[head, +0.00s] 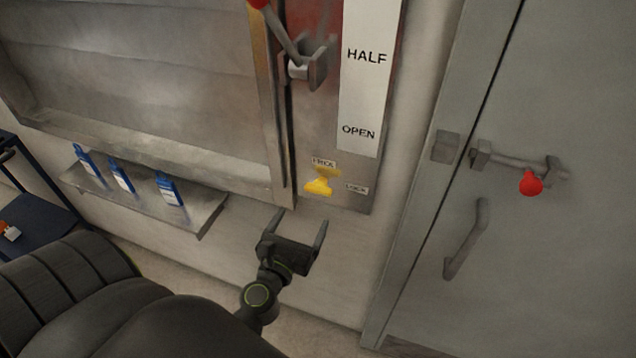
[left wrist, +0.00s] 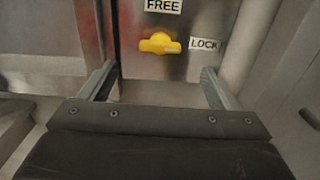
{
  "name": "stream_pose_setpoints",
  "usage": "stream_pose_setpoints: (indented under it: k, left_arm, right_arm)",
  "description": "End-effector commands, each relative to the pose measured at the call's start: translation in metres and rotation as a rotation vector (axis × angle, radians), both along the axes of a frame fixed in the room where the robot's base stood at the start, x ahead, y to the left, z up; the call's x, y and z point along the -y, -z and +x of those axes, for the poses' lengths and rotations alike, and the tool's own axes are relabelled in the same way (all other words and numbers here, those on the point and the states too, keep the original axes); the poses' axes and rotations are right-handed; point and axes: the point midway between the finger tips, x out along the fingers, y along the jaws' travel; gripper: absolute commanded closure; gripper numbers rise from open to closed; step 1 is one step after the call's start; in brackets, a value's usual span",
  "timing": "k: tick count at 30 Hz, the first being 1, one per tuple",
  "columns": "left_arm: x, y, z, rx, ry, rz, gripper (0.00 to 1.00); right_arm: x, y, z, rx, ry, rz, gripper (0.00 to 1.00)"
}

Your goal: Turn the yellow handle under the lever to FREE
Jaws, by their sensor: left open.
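The yellow handle (head: 320,181) is on the metal panel below the lever. It also shows in the left wrist view (left wrist: 160,43), lying roughly level with its narrow end towards the LOCK label (left wrist: 204,44) on its right. The FREE label (left wrist: 163,6) is above it. The lever (head: 283,32) with a red knob is higher on the panel. My left gripper (head: 300,230) is open and empty, just below the yellow handle and apart from it. In the left wrist view its two fingers (left wrist: 158,85) stand wide to either side below the handle. My right gripper is not in view.
A white strip (head: 367,75) reading HALF and OPEN is beside the lever. A shelf (head: 205,215) with blue bottles (head: 121,174) is at left. A grey door (head: 560,260) with a red-knobbed latch (head: 530,183) and a handle (head: 466,240) is at right. The wall below the panel is clear.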

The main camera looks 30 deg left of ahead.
Motion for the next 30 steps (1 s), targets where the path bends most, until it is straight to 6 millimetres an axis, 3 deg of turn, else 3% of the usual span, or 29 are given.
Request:
stream_pose_setpoints:
  k: [15,21,30]
  left_arm:
    - [-0.022,-0.001,0.091,0.001,0.000,-0.002,0.16]
    - [-0.026,0.000,0.108,0.000,0.000,-0.001,0.16]
    - [-0.027,0.001,0.111,0.000,-0.001,-0.003,0.16]
  right_arm:
    - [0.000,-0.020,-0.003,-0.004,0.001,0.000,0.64]
    - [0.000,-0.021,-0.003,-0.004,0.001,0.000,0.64]
    - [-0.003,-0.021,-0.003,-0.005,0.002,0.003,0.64]
